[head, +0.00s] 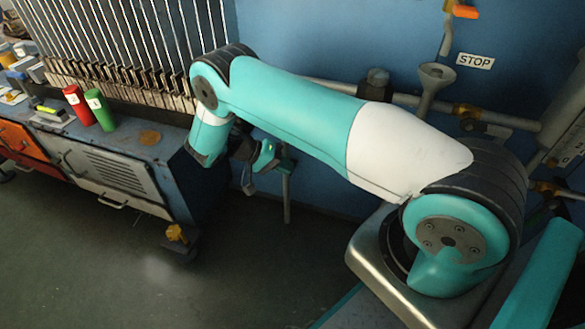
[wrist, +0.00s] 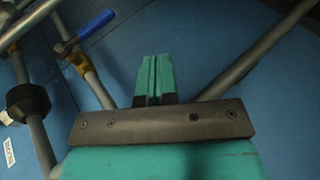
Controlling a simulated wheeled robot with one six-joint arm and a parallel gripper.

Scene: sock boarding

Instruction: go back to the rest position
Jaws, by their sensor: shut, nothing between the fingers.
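My gripper (wrist: 154,80) shows in the wrist view as two teal fingers pressed together, with nothing between them. Behind it in that view are a blue wall and grey pipes. In the head view my teal and white arm reaches left from its base, and its wrist bends down past the bench's right end.
A workbench (head: 150,150) at left bears a red cylinder (head: 79,105), a green cylinder (head: 101,110) and a rack of metal rods (head: 130,40). Pipes (head: 500,117) and a blue-handled valve (wrist: 90,28) are on the wall. The floor (head: 240,270) in front is clear.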

